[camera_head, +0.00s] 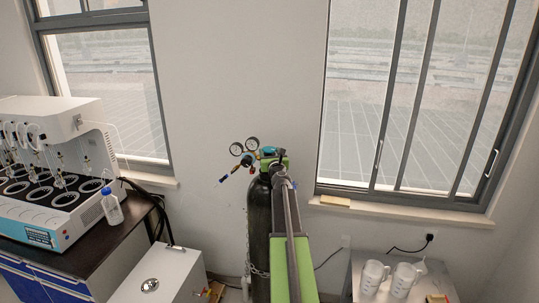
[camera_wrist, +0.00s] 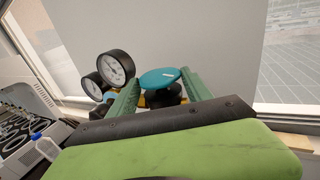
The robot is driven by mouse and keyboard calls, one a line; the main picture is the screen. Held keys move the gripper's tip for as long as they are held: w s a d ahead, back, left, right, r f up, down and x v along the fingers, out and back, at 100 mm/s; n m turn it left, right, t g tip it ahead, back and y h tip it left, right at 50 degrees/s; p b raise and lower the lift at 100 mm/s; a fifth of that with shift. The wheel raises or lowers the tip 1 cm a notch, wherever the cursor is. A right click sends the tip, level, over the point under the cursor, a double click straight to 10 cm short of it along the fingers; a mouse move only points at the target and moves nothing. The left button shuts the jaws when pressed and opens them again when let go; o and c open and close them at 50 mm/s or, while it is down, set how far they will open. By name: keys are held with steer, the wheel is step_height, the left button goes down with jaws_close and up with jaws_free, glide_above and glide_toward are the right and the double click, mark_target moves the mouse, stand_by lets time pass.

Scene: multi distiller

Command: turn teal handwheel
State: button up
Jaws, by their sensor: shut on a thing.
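The teal handwheel (camera_wrist: 160,77) sits on top of the valve of the dark gas cylinder (camera_head: 260,222). It also shows small in the head view (camera_head: 268,150). My gripper (camera_wrist: 160,88) has its two green fingers on either side of the handwheel and is shut on it. In the head view my arm reaches over the cylinder and hides part of it and of the gripper. Two round pressure gauges (camera_wrist: 116,67) stand just left of the handwheel on the regulator.
A white multi-distiller (camera_head: 62,150) and a blue-capped bottle (camera_head: 112,207) stand on a dark bench at left. A white box (camera_head: 160,275) stands on the floor. Two white jugs (camera_head: 388,278) stand on a table at right. A chain (camera_head: 250,262) runs beside the cylinder.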

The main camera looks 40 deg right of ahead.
steer(key=m+g+h, duration=0.3)
steer(key=shift+w+a+g+h, duration=0.2)
steer(key=shift+w+g+h, duration=0.1)
steer(key=shift+g+h, duration=0.1)
steer(key=shift+r+m+g+h, duration=0.1)
steer(key=shift+m+g+h, duration=0.9)
steer(key=shift+m+g, duration=0.5)
steer(key=shift+g, duration=0.3)
steer(key=o, duration=1.2)
steer(key=shift+d, duration=0.1)
steer(key=shift+a, duration=0.2)
